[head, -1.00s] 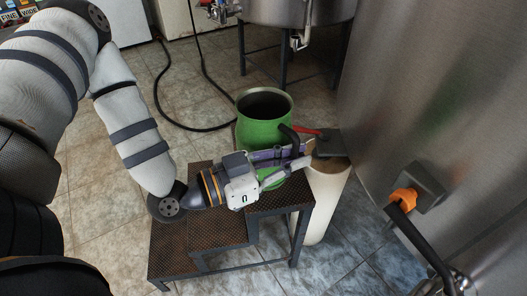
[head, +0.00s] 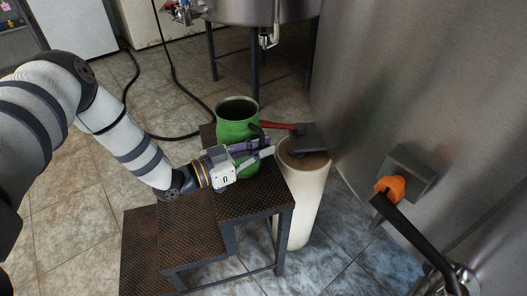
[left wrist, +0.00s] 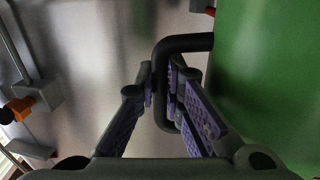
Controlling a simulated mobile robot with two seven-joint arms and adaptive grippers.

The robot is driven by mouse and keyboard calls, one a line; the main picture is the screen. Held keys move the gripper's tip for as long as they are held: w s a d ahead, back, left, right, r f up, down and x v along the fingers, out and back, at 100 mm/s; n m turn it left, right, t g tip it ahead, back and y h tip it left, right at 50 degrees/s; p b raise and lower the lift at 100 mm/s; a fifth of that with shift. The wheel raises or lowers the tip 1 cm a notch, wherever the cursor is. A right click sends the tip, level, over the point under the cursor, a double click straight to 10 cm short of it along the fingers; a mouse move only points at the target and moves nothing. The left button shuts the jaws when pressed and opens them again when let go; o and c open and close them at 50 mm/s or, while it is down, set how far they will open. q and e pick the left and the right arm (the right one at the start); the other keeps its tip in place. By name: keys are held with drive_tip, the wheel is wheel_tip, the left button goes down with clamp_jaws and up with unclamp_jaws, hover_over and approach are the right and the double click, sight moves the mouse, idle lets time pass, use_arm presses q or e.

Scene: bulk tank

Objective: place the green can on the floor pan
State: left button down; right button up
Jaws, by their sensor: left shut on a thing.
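The green can (head: 236,117), open at the top with a black handle, shows in the head view at or above the top step of a dark step stool. I cannot tell whether its base touches the step. My left gripper (head: 262,152) is in front of it, shut on the black handle. In the left wrist view the handle (left wrist: 185,42) passes between the purple-padded fingers (left wrist: 165,85), and the can's green wall (left wrist: 265,70) fills the right side. The gripper hides part of the can's lower body. I cannot make out a floor pan. My right gripper is out of view.
The step stool (head: 257,197) has brown textured treads. A pale cylinder (head: 302,195) stands right of it, with a red-handled tool (head: 308,138) on top. A large steel tank with an orange-handled valve (head: 390,188) borders the right. Tiled floor is open at left; a black hose lies behind.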

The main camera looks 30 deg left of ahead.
use_arm(q)
drive_tip(key=shift+r, duration=0.1)
drive_tip(key=shift+f, duration=0.25)
drive_tip(key=c, duration=1.7)
unclamp_jaws()
